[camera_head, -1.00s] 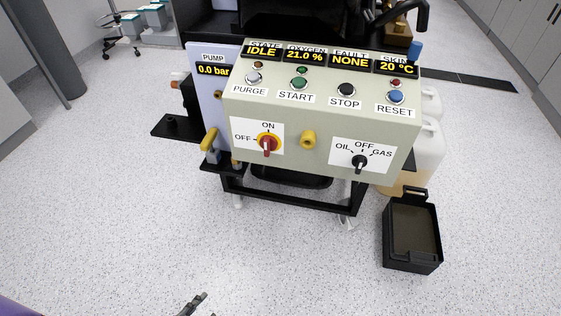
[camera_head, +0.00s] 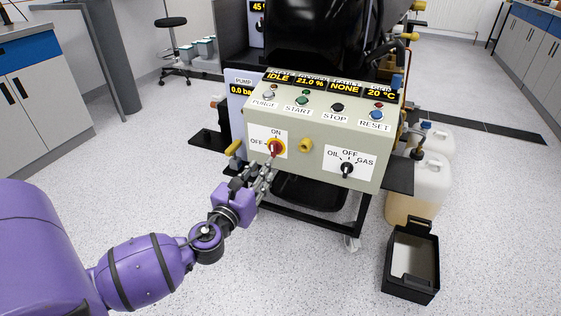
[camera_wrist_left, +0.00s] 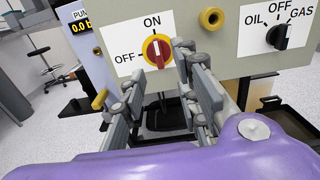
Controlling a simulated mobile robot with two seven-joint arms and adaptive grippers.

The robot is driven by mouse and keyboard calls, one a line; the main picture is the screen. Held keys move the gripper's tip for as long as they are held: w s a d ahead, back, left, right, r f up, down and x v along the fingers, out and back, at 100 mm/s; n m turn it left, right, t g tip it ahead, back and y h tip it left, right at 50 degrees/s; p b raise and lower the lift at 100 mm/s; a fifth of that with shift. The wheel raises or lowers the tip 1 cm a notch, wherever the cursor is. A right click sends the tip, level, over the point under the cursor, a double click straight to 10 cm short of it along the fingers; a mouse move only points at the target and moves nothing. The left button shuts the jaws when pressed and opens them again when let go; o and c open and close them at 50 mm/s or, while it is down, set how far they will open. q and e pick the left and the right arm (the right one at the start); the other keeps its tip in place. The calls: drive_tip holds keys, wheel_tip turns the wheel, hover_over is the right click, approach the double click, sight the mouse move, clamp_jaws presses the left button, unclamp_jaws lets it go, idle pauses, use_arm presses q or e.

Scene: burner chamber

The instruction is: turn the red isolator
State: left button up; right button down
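The red isolator (camera_head: 276,147) is a red knob on a yellow disc, at the left of the beige control panel's front. ON is printed above it and OFF to its left. In the left wrist view the isolator (camera_wrist_left: 157,50) has its handle roughly up-down, in line with ON. My left gripper (camera_head: 263,172) is just below and in front of it in the head view. In the wrist view its fingers (camera_wrist_left: 160,68) are spread with a gap between them, and the right finger partly overlaps the disc's right edge. I cannot tell whether they touch. My right gripper is not in view.
Push buttons line the panel's sloped top. A yellow-handled valve (camera_head: 233,148) is at the left. A black bin (camera_head: 411,262) and pale canisters (camera_head: 417,190) stand at the right.

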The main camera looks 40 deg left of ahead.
sight(272, 152)
use_arm(q)
drive_tip(key=x, duration=0.3)
drive_tip(key=b+x, duration=0.1)
drive_tip(key=x, duration=0.3)
drive_tip(key=shift+a+f, duration=0.1)
drive_tip(key=shift+f, duration=0.15)
drive_tip(key=shift+w+a+r, duration=0.1)
drive_tip(key=shift+w, duration=0.3)
clamp_jaws()
